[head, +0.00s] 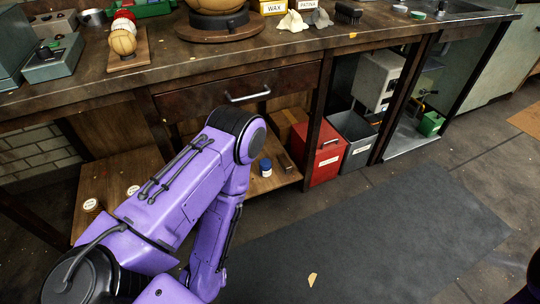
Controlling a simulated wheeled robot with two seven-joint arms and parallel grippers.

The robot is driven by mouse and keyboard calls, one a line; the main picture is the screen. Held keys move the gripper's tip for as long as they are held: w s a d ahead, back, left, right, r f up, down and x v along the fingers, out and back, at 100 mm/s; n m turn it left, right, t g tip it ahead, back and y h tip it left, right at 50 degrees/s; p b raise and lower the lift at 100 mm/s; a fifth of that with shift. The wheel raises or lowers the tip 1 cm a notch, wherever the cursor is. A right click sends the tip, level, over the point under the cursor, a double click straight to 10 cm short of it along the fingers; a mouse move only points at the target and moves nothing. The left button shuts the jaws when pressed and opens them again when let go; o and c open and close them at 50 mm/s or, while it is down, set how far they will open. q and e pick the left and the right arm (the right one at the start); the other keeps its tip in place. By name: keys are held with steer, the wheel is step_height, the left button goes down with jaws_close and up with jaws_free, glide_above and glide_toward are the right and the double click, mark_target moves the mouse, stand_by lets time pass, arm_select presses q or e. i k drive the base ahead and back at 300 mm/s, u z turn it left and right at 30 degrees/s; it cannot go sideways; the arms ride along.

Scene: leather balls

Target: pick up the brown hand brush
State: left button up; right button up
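A dark brush (348,12) with bristles lies on the workbench top at the back, right of the pale cloths. It looks nearly black, and I cannot tell if it is the brown hand brush. A small brown block-like thing (285,162) lies on the lower shelf by a blue-lidded jar; it is too small to tell if it is a brush. My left arm comes in from the left, bends in front of the bench and runs down out of the picture, so its gripper is not in view. My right gripper is not in view either.
The wooden workbench (200,64) has a drawer with a metal handle (247,97). Below stand a red box (322,150) and a grey bin (356,138). Wax and patina boxes, cloths (292,22) and ball stands crowd the top.

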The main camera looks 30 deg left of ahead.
mark_target(285, 164)
steer(key=u, duration=0.7)
steer(key=i, duration=0.65)
steer(key=u, duration=0.95)
steer(key=i, duration=0.6)
